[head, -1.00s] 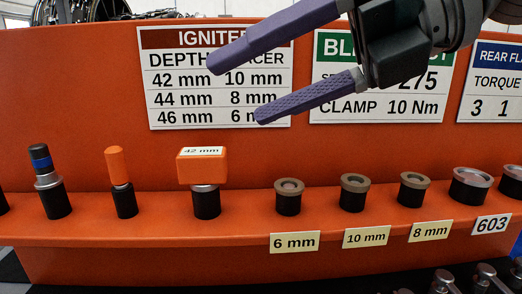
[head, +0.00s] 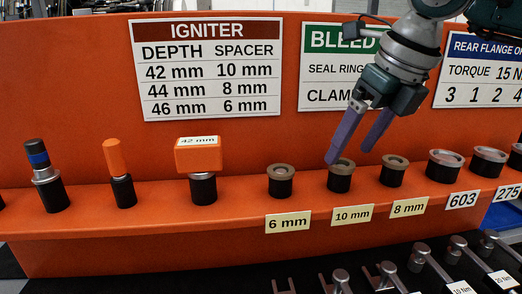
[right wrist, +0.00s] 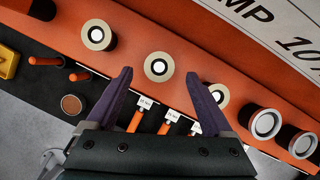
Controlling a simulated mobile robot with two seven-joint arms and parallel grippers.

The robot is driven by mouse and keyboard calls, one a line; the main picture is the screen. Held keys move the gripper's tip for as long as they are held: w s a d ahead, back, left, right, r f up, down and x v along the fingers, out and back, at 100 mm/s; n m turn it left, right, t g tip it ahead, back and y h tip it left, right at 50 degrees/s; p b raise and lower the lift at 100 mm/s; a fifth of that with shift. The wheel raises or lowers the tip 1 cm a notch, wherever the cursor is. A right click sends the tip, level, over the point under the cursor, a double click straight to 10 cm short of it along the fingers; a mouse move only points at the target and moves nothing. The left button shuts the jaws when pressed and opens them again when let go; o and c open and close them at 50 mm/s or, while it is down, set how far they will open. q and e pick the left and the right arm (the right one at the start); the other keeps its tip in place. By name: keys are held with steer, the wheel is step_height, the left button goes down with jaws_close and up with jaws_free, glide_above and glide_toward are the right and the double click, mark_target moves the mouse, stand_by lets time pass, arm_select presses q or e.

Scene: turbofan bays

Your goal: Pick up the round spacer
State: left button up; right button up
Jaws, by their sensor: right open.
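Three round brown spacers sit on black posts along the orange ledge: the 6 mm spacer (head: 280,171), the 10 mm spacer (head: 346,164) and the 8 mm spacer (head: 396,161). My right gripper (head: 350,155) is open and points down at the 10 mm spacer, one purple fingertip overlapping its left edge in the head view. In the right wrist view, the 10 mm spacer (right wrist: 158,67) shows between the open fingertips (right wrist: 160,73). The gap between fingers and spacer cannot be judged exactly. My left gripper is not in view.
An orange block gauge (head: 198,157) reading 42 mm stands left of the spacers. The igniter sign (head: 207,68) pairs 42 mm with 10 mm. Metal rings (head: 444,158) stand to the right. Several tools (head: 419,256) lie on the dark surface below.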

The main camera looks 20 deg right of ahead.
steer(key=shift+x, duration=1.1)
steer(key=shift+a, duration=0.1)
jaws_close()
